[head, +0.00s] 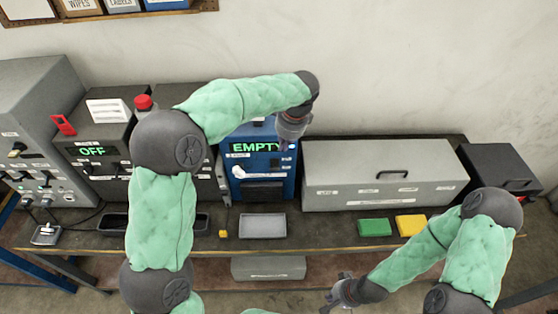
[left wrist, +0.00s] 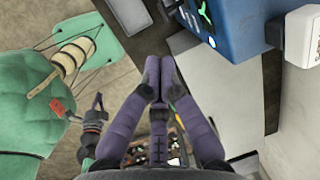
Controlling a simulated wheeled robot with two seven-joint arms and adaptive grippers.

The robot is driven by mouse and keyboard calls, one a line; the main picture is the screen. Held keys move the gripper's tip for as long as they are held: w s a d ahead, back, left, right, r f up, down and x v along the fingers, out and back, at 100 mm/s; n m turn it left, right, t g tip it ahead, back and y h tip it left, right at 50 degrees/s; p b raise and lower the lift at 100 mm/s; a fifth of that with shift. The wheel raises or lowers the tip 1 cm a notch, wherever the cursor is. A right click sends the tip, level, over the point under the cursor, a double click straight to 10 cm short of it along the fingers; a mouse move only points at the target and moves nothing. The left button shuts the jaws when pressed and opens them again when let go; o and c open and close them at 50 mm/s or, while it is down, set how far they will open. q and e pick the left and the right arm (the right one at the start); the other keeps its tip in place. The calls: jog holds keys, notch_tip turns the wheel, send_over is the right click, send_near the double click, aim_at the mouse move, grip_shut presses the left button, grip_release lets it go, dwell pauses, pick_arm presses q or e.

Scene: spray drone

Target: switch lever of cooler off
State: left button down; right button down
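No label that I can read clearly names the cooler. A blue machine (head: 259,172) with a green EMPTY display stands at the back of the bench; it also shows in the left wrist view (left wrist: 235,25). Left of it is a dark box (head: 95,150) with a green OFF display and a red lever (head: 63,124) on its left side. My left gripper (head: 290,132) is in front of the blue machine's top right in the head view. In the left wrist view (left wrist: 158,68) its fingers are together, with nothing visible between them. My right gripper (head: 335,298) is low in front of the bench, its fingers unclear.
A long grey case (head: 385,160) and a dark box (head: 500,165) stand to the right. A grey tray (head: 263,226), a green block (head: 375,227) and a yellow block (head: 411,225) lie along the bench front. My left arm hides part of the bench.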

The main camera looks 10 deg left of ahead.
pick_arm(q)
send_near(275, 163)
jog(key=s+f, duration=0.4)
jog(key=f, duration=0.1)
jog(key=shift+f, duration=0.25)
jog(key=shift+s+d+f+t+b, duration=0.15)
jog(key=shift+t+b, duration=0.15)
jog(key=shift+b, duration=0.75)
jog(key=f+t+b, duration=0.1)
jog(key=t+b, duration=0.1)
jog(key=b, duration=0.5)
jog(key=s+f+t+y+b, duration=0.1)
jog(key=f+t+b, duration=0.1)
jog(key=b, duration=0.6)
jog(key=f+t+y+b, duration=0.1)
jog(key=t+b, duration=0.1)
jog(key=b, duration=0.6)
jog(key=shift+s+d+f+n, duration=0.15)
jog(key=shift+s+f+n, duration=0.1)
jog(key=shift+n, duration=0.05)
jog(key=shift+r, duration=0.2)
